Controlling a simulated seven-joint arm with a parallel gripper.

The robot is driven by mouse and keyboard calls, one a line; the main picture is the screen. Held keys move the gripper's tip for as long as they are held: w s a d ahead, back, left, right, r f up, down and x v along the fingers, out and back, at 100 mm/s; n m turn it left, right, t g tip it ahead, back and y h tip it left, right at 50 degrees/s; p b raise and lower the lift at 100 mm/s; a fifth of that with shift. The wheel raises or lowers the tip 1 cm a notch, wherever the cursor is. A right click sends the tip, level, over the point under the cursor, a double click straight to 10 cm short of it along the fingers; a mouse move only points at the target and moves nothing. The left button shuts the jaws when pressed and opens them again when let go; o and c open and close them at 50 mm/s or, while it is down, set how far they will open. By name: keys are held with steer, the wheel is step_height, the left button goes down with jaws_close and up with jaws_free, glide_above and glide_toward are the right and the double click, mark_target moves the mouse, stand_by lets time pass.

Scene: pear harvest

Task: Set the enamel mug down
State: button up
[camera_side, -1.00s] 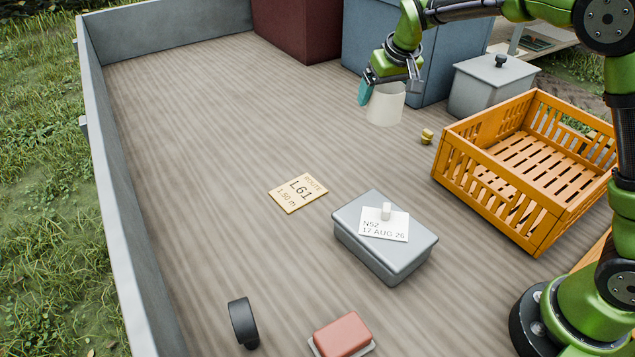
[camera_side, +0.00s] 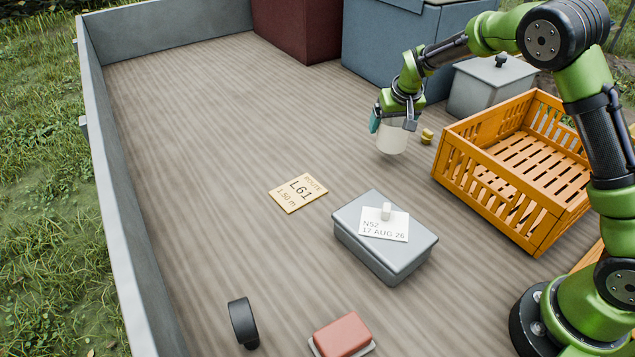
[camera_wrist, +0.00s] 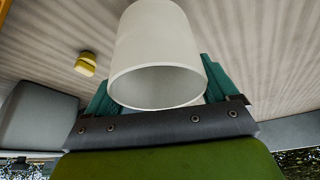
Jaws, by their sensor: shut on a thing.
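The cream-white enamel mug (camera_side: 391,138) is in my gripper (camera_side: 392,120) at the upper right of the side view. My gripper is shut on it. In the wrist view the mug (camera_wrist: 158,50) fills the upper middle, its open rim facing the camera, with a teal finger on each side of it. Whether the mug's base touches the wooden deck I cannot tell from the side view.
An orange slatted crate (camera_side: 537,243) stands right of the mug, with a small yellow object (camera_side: 427,136) between them. A grey lidded box (camera_side: 487,88) and blue bin (camera_side: 375,50) stand behind. A grey case (camera_side: 370,250) with a label and a route card (camera_side: 298,192) lie nearer. The deck at left is clear.

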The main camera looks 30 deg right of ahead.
steer(key=shift+f, duration=2.05)
steer(key=o, duration=0.9)
steer(key=shift+f, duration=0.15)
steer(key=s+a+r+t+y, duration=0.1)
steer(key=s+a+r, duration=0.1)
steer(key=s+r, duration=0.55)
steer(key=s+a+r+y, duration=0.1)
steer(key=s+a+r, duration=0.25)
steer(key=r, duration=0.65)
steer(key=s+a+r+t+y, duration=0.1)
steer(key=s+a+r, duration=0.1)
steer(key=s, duration=0.7)
steer(key=s+a+r+t, duration=0.1)
steer(key=s+a, duration=0.2)
steer(key=s, duration=0.7)
steer(key=shift+s+a+r+y, duration=0.2)
steer(key=shift+s+r+y, duration=0.05)
steer(key=shift+r+y, duration=0.15)
